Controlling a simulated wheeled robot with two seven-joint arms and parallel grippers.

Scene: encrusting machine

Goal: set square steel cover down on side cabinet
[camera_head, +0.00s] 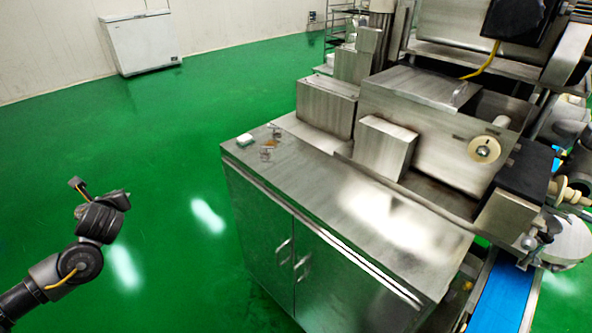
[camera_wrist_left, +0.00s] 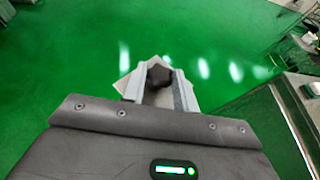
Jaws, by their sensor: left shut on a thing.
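My left gripper (camera_wrist_left: 156,80) is shut on the dark knob of the square steel cover (camera_wrist_left: 124,62) in the left wrist view. The pale, flat cover shows partly behind the fingers, turned at an angle, with green floor beyond it. In the head view my left arm comes in at lower left, its wrist over the floor, apart from the cabinet; the cover cannot be made out there. The steel side cabinet (camera_head: 300,185) stands in the middle, with two doors and a flat top. Its edge also shows at right in the left wrist view (camera_wrist_left: 285,125). My right gripper is not in view.
The steel machine (camera_head: 425,115) rises behind the top. The front of the top is clear. A blue conveyor belt (camera_head: 498,298) is at lower right.

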